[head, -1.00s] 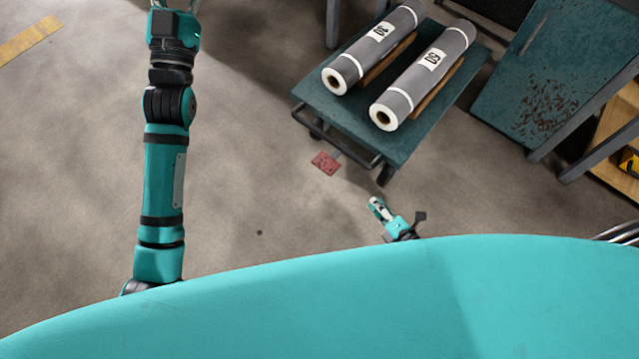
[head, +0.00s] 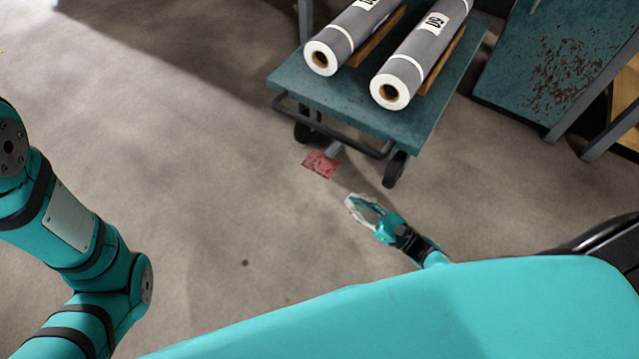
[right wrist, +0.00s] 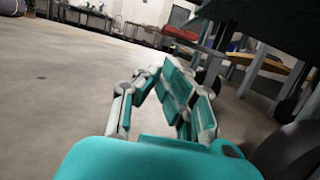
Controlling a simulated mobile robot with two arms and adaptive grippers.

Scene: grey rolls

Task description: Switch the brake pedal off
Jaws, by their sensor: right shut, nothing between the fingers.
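The brake pedal is a small red plate (head: 321,164) low at the near end of the teal cart (head: 290,80), on a short grey arm. My right gripper (head: 352,204) is shut and empty, low over the floor just below and right of the pedal in the head view, with a gap between them. In the right wrist view, its fingers (right wrist: 150,80) point ahead beside the cart's underside.
Two grey rolls (head: 345,38) (head: 420,60) lie on wooden strips on the cart. A black wheel (head: 395,169) stands right of the pedal, under a bar along the cart's end. The floor left of the pedal is clear.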

